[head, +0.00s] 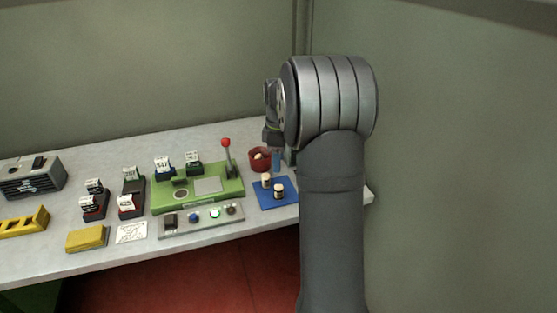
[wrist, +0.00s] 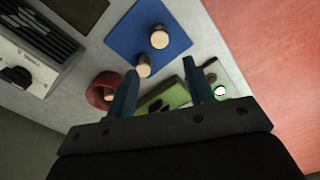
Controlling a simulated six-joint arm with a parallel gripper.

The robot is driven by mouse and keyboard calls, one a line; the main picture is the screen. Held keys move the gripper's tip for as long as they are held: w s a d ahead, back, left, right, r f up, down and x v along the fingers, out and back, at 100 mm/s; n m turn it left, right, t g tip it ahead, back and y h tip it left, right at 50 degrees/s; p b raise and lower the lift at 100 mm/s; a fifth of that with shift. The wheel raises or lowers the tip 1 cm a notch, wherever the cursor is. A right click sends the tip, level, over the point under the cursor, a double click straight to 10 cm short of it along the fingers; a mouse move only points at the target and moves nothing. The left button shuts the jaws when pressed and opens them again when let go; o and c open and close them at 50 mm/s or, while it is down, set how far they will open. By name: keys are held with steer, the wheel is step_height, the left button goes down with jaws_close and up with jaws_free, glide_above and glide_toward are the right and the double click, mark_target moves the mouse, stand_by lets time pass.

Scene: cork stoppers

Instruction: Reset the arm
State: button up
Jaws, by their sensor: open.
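My gripper (wrist: 160,90) is open in the wrist view, its two blue fingers apart with nothing held between them. In the head view my gripper (head: 276,160) is mostly hidden beside my arm, near the red bowl (head: 254,165). Two cork stoppers stand on the blue mat: one cork (head: 278,191) near its middle and another cork (head: 266,181) at its back edge. Both also show in the wrist view, one cork (wrist: 159,38) farther and one cork (wrist: 143,68) nearer the fingers. A light cork-like piece (head: 259,156) lies in the red bowl.
The blue mat (head: 284,204) lies at the table's right end. Left of it are a green board (head: 215,199) with a red-knobbed lever (head: 227,150) and a grey button panel (head: 179,229). Several label holders, a yellow block (head: 87,239) and a grey box (head: 33,180) stand farther left.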

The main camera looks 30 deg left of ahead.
mark_target(279, 187)
step_height(279, 187, down, 13)
steer(key=shift+r, duration=2.45)
